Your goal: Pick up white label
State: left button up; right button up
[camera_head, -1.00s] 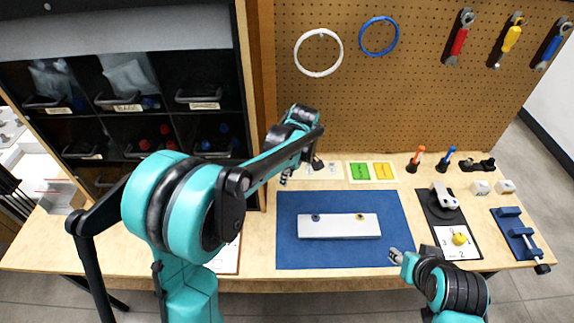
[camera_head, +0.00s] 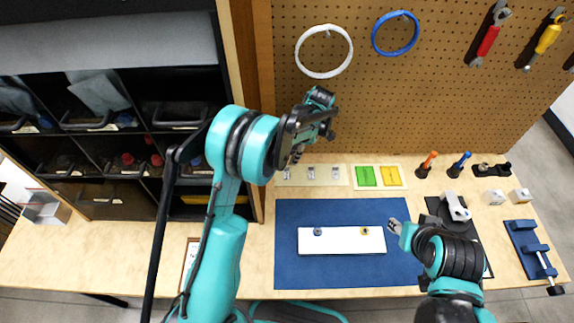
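White labels (camera_head: 311,174) sit on a pale sheet at the back of the table, under the pegboard. The sheet's left end is close to my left gripper. My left gripper (camera_head: 296,155) points down just above and behind the left end of that sheet. Its fingers are small and partly lost against my arm, so I cannot tell if they are open. I see no label in it. My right gripper (camera_head: 394,226) hangs near the right edge of the blue mat (camera_head: 290,272), with no object seen in it; its finger gap is unclear.
A sheet with green and yellow labels (camera_head: 379,176) lies right of the white ones. A white block (camera_head: 342,243) lies on the mat. Orange (camera_head: 428,163) and blue (camera_head: 459,164) screwdrivers stand further right. A dark bin shelf (camera_head: 100,130) is at left.

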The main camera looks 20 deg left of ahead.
aim_at(287, 173)
pick_arm(q)
jog(key=shift+b+x, duration=0.35)
jog(key=shift+x, duration=0.6)
jog(key=x, duration=0.1)
jog(key=b+x, duration=0.1)
jog(key=x, duration=0.1)
jog(key=b+x, duration=0.1)
jog(key=x, duration=0.1)
jog(key=shift+w+a, duration=0.2)
jog(key=shift+a, duration=0.1)
grip_shut()
